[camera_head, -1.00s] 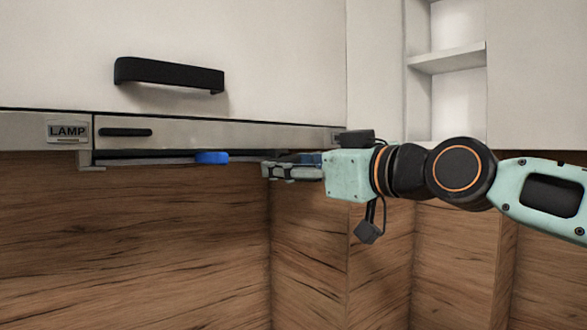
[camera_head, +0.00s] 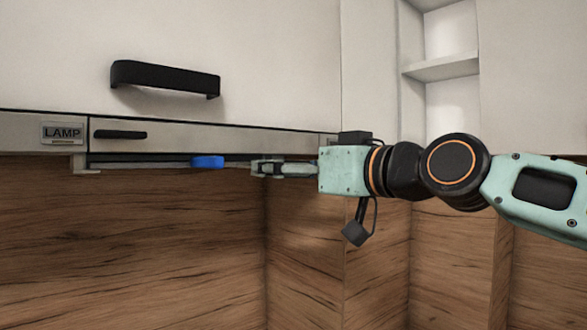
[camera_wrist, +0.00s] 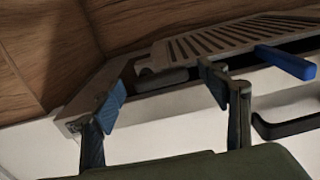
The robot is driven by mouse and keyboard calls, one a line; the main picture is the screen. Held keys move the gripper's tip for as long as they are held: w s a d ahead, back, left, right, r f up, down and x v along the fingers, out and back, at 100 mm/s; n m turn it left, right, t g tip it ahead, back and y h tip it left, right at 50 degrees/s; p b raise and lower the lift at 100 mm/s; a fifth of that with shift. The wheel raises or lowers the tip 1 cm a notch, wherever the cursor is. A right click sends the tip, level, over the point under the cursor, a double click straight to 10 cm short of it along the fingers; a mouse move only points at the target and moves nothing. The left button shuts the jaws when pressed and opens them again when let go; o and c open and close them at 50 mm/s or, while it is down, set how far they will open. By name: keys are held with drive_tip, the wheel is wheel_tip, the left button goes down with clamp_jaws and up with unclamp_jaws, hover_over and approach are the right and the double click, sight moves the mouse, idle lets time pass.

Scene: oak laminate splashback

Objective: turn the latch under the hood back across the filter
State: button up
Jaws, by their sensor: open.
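The slotted grey filter (camera_wrist: 215,42) lies under the hood in the wrist view, with a blue bar (camera_wrist: 286,62) sticking out from its edge. The blue bar also shows under the hood in the head view (camera_head: 207,162). A short rounded grey piece (camera_wrist: 163,80), which looks like the latch, lies by the filter's left end in the wrist view. My gripper (camera_wrist: 164,92) is open, its fingers either side of that piece in the picture. I cannot tell whether they touch it. In the head view my gripper (camera_head: 258,168) is just below the hood, right of the blue bar.
The hood front (camera_head: 215,138) carries a LAMP plate (camera_head: 62,133) and a dark slim handle (camera_head: 120,134). A black cabinet handle (camera_head: 165,77) is above. Wooden splashback (camera_head: 130,240) stands behind, with clear room below the hood. Open shelves (camera_head: 445,67) are at right.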

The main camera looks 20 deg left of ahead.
drive_tip(key=v, duration=1.2)
drive_tip(key=s+d+f+m+g+h+p, duration=0.1)
drive_tip(key=s+d+f+m+h+p, duration=0.2)
drive_tip(key=d+f, duration=0.5)
drive_tip(key=s+d+f+m+h+p, duration=0.2)
drive_tip(key=s+d+f+m+h, duration=0.2)
drive_tip(key=f, duration=0.9)
drive_tip(key=s+d+f+m+g+h+p, duration=0.1)
drive_tip(key=s+d+f+m+h+p, duration=0.2)
drive_tip(key=d+f+h, duration=0.6)
drive_tip(key=d+f+m, duration=0.1)
drive_tip(key=d+m, duration=0.1)
drive_tip(key=d, duration=0.2)
drive_tip(key=shift+s+f+g+p, duration=0.15)
drive_tip(key=shift+s+g+p, duration=0.15)
drive_tip(key=shift+s+p, duration=0.1)
